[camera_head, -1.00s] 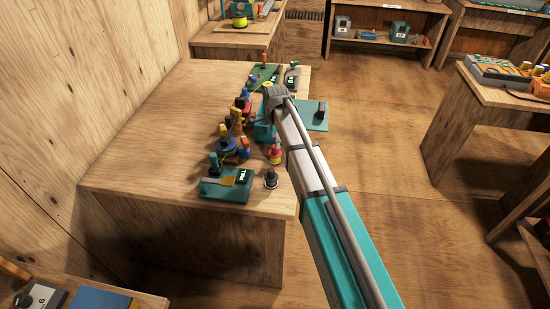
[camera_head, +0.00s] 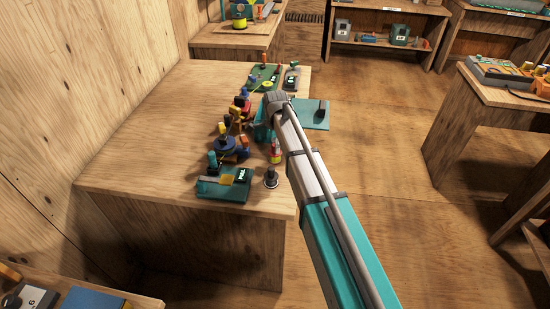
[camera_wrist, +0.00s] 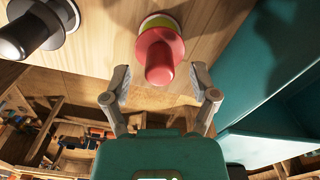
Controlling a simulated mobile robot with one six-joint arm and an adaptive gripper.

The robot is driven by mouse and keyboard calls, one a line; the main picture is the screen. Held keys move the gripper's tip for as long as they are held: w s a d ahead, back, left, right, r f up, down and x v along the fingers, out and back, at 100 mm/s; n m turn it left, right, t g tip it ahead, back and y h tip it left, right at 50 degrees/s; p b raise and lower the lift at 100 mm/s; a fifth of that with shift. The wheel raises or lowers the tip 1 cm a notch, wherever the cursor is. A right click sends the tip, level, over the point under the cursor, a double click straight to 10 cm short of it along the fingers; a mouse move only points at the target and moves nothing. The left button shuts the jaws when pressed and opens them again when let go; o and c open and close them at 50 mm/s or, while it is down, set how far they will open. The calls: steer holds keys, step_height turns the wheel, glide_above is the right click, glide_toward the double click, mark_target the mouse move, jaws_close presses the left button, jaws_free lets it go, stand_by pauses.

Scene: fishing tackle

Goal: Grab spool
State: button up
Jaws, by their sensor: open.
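A small red piece with a yellow-green band, which looks like the spool (camera_wrist: 158,52), stands on the wooden table in the wrist view. In the head view this red and yellow piece (camera_head: 275,153) stands near the table's right edge. My gripper (camera_wrist: 160,84) is open and empty, its two fingers spread either side of the red end with gaps on both sides. The fingers do not appear to touch it. In the head view my gripper is mostly hidden behind my arm and mixed with the clutter.
A dark knobbed piece (camera_head: 271,178) stands close to the spool, and a green box (camera_head: 226,186) lies left of it. Several colourful tackle pieces (camera_head: 232,145) crowd behind. A teal panel (camera_head: 310,115) juts past the table's right edge. The table's left side (camera_head: 150,140) is clear.

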steer(key=shift+f+b, duration=0.6)
steer(key=shift+f, duration=0.35)
jaws_close()
